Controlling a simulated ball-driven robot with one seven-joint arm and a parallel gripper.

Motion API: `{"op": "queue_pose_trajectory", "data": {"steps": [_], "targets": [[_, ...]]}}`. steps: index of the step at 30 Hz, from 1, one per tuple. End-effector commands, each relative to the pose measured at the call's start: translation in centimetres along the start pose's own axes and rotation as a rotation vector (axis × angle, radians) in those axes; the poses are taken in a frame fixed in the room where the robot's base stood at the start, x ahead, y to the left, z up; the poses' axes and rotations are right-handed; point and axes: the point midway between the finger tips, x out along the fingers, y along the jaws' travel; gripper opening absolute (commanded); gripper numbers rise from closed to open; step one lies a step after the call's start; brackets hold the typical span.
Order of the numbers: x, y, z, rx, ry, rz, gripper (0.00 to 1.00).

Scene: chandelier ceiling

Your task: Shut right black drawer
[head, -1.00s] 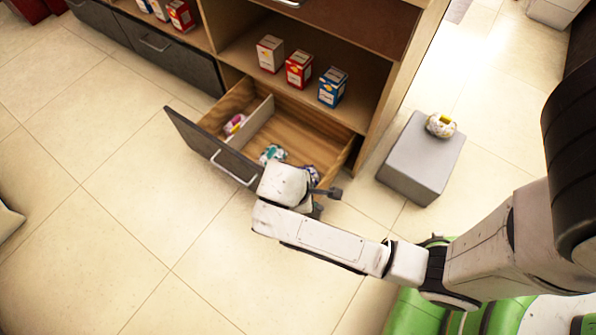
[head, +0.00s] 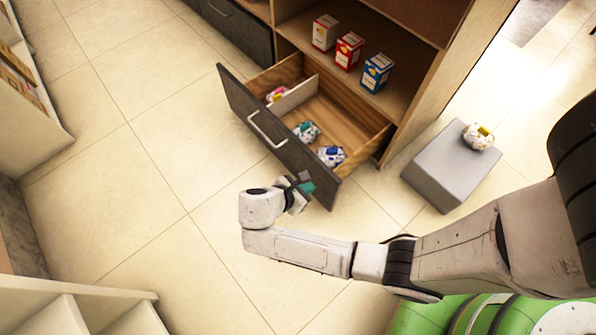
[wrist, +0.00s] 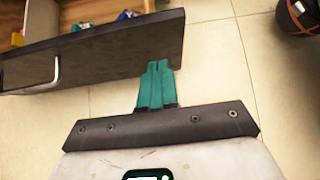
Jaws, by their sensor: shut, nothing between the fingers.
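The right black drawer (head: 235,98) is pulled open in the head view, with a dark front, a silver handle and a wooden inside. A pink, a teal-and-white and a blue-and-white package lie in it. My gripper (head: 306,184) is in front of the drawer's outer face, close to its right end. In the wrist view its teal fingers (wrist: 157,82) are shut together and empty, with their tips at the lower edge of the dark drawer front (wrist: 115,52). I cannot tell whether they touch it.
A shut dark drawer (head: 237,27) is to the left. Several boxes, including a blue one (head: 376,72), stand on the shelf above. A grey block (head: 450,168) bearing a package (head: 478,137) stands right of the cabinet. White shelving (head: 75,307) is at lower left. Tiled floor before the drawer is clear.

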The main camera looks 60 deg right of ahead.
Motion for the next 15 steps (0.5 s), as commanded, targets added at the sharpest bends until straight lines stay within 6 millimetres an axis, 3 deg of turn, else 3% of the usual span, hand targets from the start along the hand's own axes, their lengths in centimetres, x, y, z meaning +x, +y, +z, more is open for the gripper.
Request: {"op": "queue_pose_trajectory", "data": {"steps": [1,6,15], "targets": [[1.4,-0.1,-0.4,0.001,-0.001,-0.002,0.0],[4.0,-0.1,0.6,0.003,-0.001,-0.001,0.0],[5.7,0.0,2.6,0.002,0.0,0.0,0.0]]}}
